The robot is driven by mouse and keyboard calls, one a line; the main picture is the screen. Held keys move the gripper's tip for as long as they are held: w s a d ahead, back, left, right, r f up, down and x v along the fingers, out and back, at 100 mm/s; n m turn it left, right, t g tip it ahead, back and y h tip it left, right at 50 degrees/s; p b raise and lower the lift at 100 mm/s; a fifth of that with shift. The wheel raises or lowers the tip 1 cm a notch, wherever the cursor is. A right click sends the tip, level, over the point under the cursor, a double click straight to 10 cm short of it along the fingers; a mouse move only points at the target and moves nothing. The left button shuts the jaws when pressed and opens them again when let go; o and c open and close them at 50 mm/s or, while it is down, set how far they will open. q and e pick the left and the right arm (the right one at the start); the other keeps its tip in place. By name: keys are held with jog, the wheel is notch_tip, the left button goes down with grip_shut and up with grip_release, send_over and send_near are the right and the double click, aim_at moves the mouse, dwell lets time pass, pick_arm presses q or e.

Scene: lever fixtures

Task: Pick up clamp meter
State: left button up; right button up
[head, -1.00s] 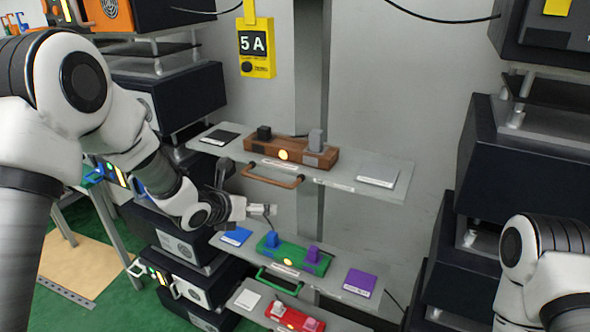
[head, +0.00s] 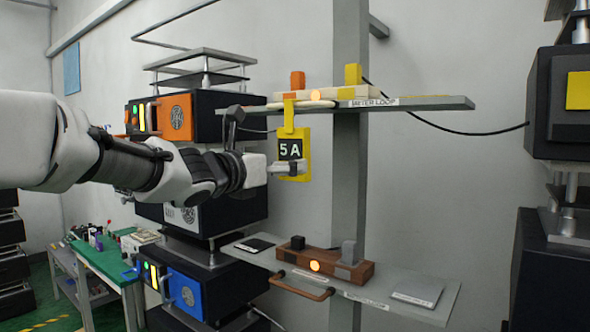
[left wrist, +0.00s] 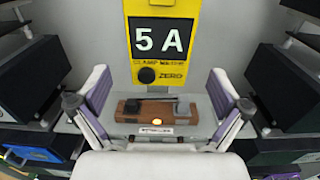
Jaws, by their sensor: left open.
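The yellow clamp meter (head: 293,166), with a "5 A" display, hangs upright below the upper shelf labelled "METER LOOP". It also shows in the left wrist view (left wrist: 160,45), with a "ZERO" label and a black knob. My left gripper (head: 280,167) is at the meter's height, close to its left side in the head view. In the left wrist view my left gripper (left wrist: 158,100) is open and empty, its fingers wide apart, with the meter ahead, above the gap between them. Contact cannot be judged from the head view. My right gripper is not in view.
The upper shelf (head: 435,103) is just above the meter. A lower shelf (head: 440,310) holds a brown fixture (head: 345,270) with a handle. Dark equipment stacks (head: 250,190) stand at left and right. A grey post (head: 349,180) stands behind the shelves.

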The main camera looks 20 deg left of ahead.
pick_arm(q)
jog(key=w+p, duration=0.1)
jog(key=w+d+r+p, duration=0.1)
jog(key=p, duration=0.1)
jog(key=shift+w+d, duration=0.1)
jog(key=shift+w, duration=0.05)
jog(key=shift+w+f+p, duration=0.15)
jog(key=shift+w, duration=0.35)
jog(key=shift+w+f+p, duration=0.15)
jog(key=shift+w, duration=0.35)
jog(key=shift+w+f, duration=0.15)
jog(key=shift+s+d, duration=0.15)
jog(key=shift+s, duration=0.05)
jog(key=c, duration=1.4)
jog(key=shift+o, duration=0.2)
jog(key=shift+w, duration=0.1)
